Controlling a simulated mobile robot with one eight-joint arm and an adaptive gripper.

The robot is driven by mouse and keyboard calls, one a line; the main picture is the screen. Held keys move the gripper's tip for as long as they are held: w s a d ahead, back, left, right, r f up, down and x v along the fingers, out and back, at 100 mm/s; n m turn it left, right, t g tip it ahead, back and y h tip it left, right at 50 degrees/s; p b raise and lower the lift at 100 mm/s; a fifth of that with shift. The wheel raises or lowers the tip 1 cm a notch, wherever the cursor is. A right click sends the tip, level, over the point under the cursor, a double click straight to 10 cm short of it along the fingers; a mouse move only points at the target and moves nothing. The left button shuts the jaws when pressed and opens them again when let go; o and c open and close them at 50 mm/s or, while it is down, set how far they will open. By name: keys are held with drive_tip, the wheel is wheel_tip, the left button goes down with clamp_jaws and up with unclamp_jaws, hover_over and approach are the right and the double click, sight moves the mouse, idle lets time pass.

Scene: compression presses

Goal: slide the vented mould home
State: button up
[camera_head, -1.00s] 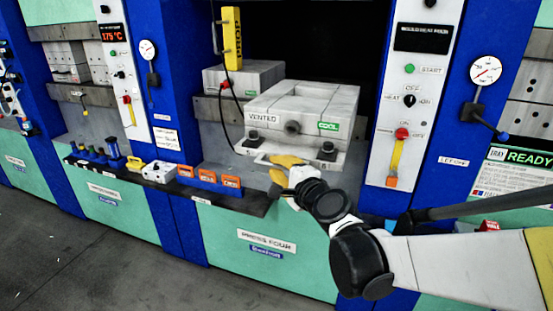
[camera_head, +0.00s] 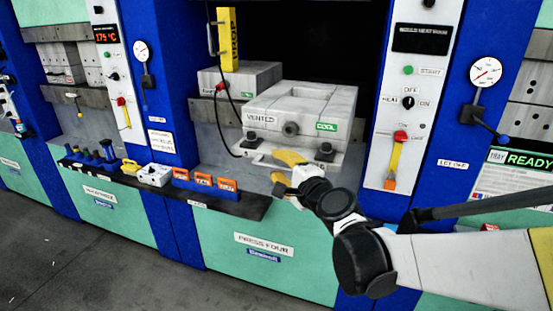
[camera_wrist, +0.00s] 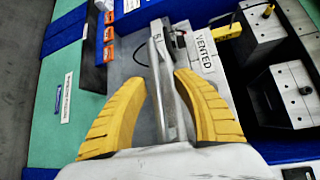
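The vented mould (camera_head: 265,119) is a pale grey block with VENTED and COOL labels and a round port in front. It sits at the mouth of press four, on the grey bed. A metal handle bar runs along its front edge; in the wrist view the bar (camera_wrist: 158,70) lies between my yellow fingers. My gripper (camera_head: 279,172) is at the mould's front edge, fingers apart. In the wrist view my gripper (camera_wrist: 160,82) is open, with a finger on either side of the bar. Contact with the bar cannot be told.
A yellow DROP pendant (camera_head: 228,40) hangs at the left of the opening, its black cable looping beside the mould. A second grey block (camera_head: 262,76) stands behind left. Orange blocks (camera_head: 203,180) sit on the front ledge. The control panel (camera_head: 405,105) stands right.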

drive_tip(key=v, duration=1)
drive_tip(key=shift+s+d, duration=0.3)
drive_tip(key=shift+s, duration=0.05)
